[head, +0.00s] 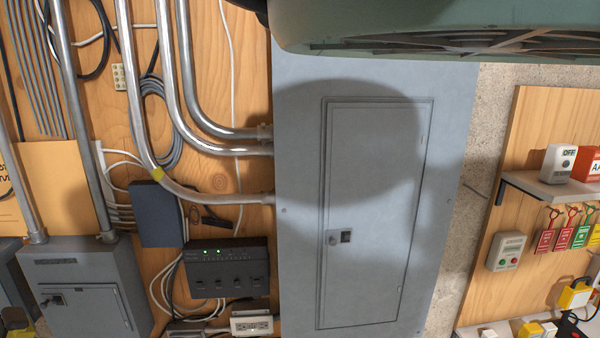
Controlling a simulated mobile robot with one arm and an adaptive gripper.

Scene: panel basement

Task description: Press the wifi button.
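A black box (227,270) with two small green lights is fixed to the wooden wall at lower centre-left. It looks like a router or modem. A row of small dark buttons or switches (237,284) runs along its lower front. Their labels are too small to read, so I cannot tell which one is the wifi button. My gripper is not clearly seen in this view.
A large grey electrical panel (300,240) with a closed door stands right of the box. Metal conduits (165,110) run down to its left. A blue box (157,214) and grey cabinet (85,280) are left. A green-grey housing (440,45) overhangs the top right.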

